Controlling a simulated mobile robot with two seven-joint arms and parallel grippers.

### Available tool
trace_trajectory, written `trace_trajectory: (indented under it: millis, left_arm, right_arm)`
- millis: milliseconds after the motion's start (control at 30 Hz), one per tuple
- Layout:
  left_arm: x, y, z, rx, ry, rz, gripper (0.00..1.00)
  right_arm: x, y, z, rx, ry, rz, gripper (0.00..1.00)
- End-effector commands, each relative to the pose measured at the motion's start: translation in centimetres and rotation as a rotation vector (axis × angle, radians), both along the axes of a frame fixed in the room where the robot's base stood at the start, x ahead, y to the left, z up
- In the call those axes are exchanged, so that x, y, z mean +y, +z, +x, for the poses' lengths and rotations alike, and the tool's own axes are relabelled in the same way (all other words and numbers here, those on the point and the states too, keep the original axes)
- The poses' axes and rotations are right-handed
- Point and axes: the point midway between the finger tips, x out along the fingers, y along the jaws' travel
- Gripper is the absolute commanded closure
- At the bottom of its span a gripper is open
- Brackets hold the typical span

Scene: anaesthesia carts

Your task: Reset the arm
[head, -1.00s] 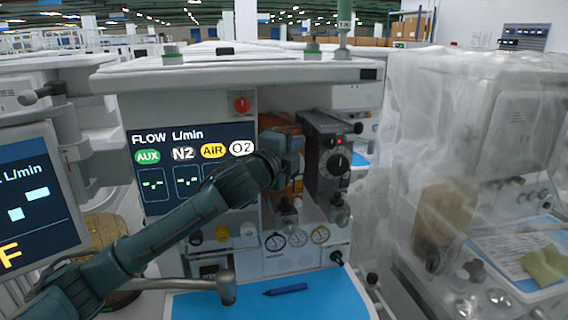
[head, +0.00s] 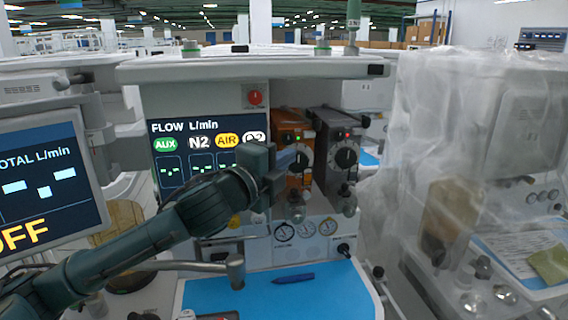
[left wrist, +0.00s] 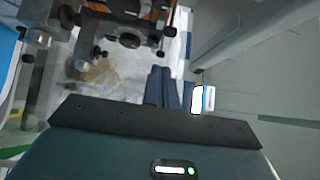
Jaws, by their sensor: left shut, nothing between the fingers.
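My left arm reaches in from the left in the head view. Its gripper (head: 283,166) is in front of the anaesthesia machine, just left of the orange vaporizer (head: 293,132), and partly hides that unit's left side and the flow screen (head: 200,150). In the left wrist view the two dark blue fingers (left wrist: 163,88) are together with nothing between them. The dark grey vaporizer (head: 343,135) stands right of the orange one, with a red light and a round dial. The orange unit shows a green light. My right gripper is not in view.
A blue work surface (head: 230,297) with a dark blue pen (head: 294,278) lies below the vaporizers. A monitor (head: 45,185) reading OFF stands at left. A cart under clear plastic (head: 400,200) stands at right. A grey metal bar (head: 190,266) crosses below my arm.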

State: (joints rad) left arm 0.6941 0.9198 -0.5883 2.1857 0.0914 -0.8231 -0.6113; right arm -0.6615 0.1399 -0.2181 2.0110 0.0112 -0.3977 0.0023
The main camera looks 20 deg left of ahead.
Motion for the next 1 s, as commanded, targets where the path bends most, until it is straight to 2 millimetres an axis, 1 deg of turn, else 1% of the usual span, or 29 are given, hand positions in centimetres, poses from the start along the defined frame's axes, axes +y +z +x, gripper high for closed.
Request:
trace_trajectory:
  millis: [667,733,767,867,967,1000]
  left_arm:
    - [0.0,0.0,-0.1,0.000,-0.001,-0.001,1.00]
    - [-0.1,-0.3,-0.2,0.008,-0.001,-0.009,1.00]
    - [-0.2,-0.7,-0.2,0.018,-0.001,-0.018,1.00]
    - [-1.0,-3.5,-0.8,0.091,0.005,-0.092,1.00]
    - [-2.0,-8.3,-2.2,0.228,0.035,-0.232,1.00]
    - [-2.3,-10.6,-3.1,0.295,0.058,-0.300,1.00]
  right_arm:
    - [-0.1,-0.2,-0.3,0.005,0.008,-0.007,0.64]
    - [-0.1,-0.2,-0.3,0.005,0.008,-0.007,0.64]
    - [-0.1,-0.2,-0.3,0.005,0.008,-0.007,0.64]
    - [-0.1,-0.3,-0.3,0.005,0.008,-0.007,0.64]
    - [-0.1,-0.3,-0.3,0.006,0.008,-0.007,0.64]
    - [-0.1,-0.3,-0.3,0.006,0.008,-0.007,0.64]
